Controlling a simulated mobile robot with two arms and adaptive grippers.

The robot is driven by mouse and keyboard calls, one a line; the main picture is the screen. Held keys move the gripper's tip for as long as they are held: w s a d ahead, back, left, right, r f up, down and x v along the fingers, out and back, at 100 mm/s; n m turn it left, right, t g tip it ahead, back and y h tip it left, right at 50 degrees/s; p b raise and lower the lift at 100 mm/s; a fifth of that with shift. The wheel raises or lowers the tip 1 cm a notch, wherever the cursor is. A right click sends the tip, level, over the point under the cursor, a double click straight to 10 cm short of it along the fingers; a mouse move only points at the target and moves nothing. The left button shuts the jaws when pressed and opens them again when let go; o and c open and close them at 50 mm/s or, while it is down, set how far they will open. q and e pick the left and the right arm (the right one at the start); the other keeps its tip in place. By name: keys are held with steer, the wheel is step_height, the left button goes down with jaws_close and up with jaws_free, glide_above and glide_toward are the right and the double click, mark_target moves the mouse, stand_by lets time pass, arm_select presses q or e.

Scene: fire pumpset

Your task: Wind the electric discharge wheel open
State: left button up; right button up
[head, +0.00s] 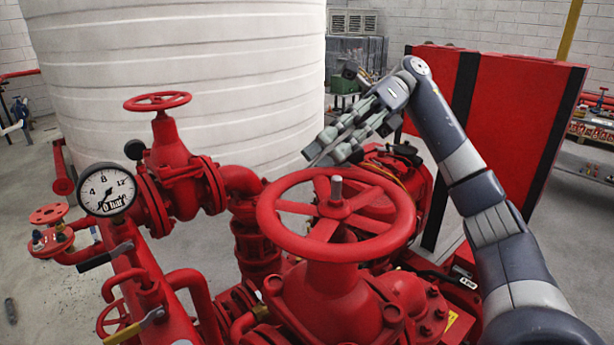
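A large red handwheel (398,206) with spokes and a grey stem end at its hub sits on a red valve in the near middle of the head view. A smaller red handwheel (157,101) tops another valve farther back at the left. No label shows which is the electric discharge wheel. My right gripper (322,152) is just above and beyond the large wheel's far rim, its fingers pointing down to the left. It appears apart from the rim and holds nothing visible. Its finger gap is unclear from this angle. My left gripper is not in view.
A pressure gauge (107,190) stands at the left among red pipes; its needle points to the lower left. A large white tank (180,60) fills the back. A red and black cabinet (512,105) stands right behind my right arm.

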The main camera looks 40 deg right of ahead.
mark_target(301, 173)
steer(key=shift+p+x, duration=0.45)
steer(key=shift+x, duration=2.85)
jaws_close()
